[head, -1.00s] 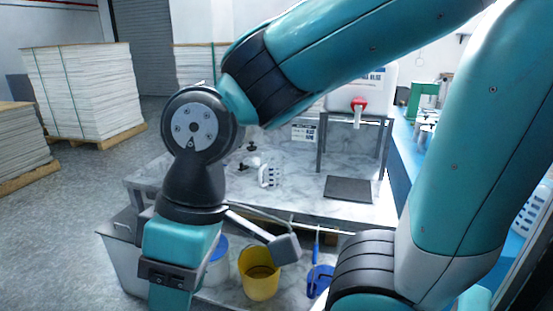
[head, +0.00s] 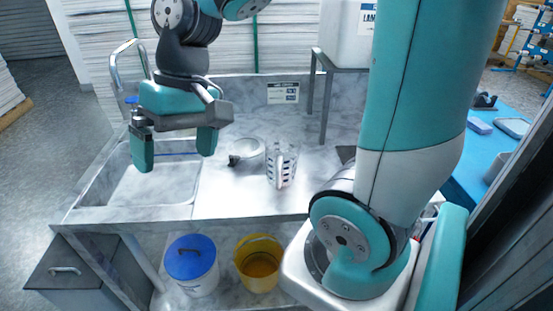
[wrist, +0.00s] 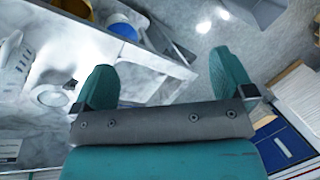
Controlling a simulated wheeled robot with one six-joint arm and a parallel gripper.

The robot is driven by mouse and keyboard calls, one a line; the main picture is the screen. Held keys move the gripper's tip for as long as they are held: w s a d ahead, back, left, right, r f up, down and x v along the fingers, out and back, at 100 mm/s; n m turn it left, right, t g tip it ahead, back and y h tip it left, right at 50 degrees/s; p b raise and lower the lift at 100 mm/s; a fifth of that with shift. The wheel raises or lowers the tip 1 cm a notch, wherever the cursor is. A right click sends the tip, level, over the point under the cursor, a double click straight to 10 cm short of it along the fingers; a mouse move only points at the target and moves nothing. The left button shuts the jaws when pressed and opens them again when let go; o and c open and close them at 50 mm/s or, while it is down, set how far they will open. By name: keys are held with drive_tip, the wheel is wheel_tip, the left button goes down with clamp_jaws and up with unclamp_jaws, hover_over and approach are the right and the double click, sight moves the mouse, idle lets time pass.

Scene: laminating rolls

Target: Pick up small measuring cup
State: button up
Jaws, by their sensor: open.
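A clear measuring cup (head: 281,167) with dark marks and a handle stands upright on the grey marbled counter (head: 240,195). It also shows at the left edge of the wrist view (wrist: 14,58). A round pale item with a dark handle (head: 248,148) lies just to its left and behind; I cannot tell whether it is also a cup. My gripper (head: 175,147) is open and empty, pointing down above the sink, left of both items. In the wrist view my gripper (wrist: 165,70) has nothing between its teal fingers.
The sink (head: 150,187) with a curved tap (head: 122,62) fills the counter's left part. A white tank on a metal stand (head: 325,95) stands behind right. A blue-lidded bucket (head: 191,262) and a yellow bucket (head: 259,265) are below the counter. The counter's front middle is clear.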

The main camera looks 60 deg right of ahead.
drive_tip(key=w+d+m+p, duration=0.1)
drive_tip(key=w+d+m, duration=0.25)
drive_tip(key=d, duration=0.35)
drive_tip(key=w+d+m, duration=0.2)
drive_tip(key=d+m, duration=0.3)
drive_tip(key=d, duration=0.2)
drive_tip(key=m+p, duration=0.2)
drive_tip(key=m, duration=0.9)
hover_over(280, 148)
drive_tip(key=s+a, duration=0.1)
drive_tip(key=s, duration=0.2)
wheel_tip(280, 148, down, 12)
drive_tip(key=shift+n+t+y, duration=0.25)
drive_tip(key=shift+t+y, duration=0.05)
drive_tip(key=shift+a+p+x, duration=0.15)
drive_tip(key=shift+p+x, duration=0.25)
drive_tip(key=shift+x, duration=1)
drive_tip(key=shift+a+p+x, duration=0.1)
drive_tip(key=shift+p+x, duration=0.3)
drive_tip(key=shift+x, duration=0.95)
drive_tip(key=shift+w+r, duration=0.1)
drive_tip(key=shift+r, duration=0.05)
drive_tip(key=c, duration=0.9)
drive_tip(key=shift+c, duration=0.2)
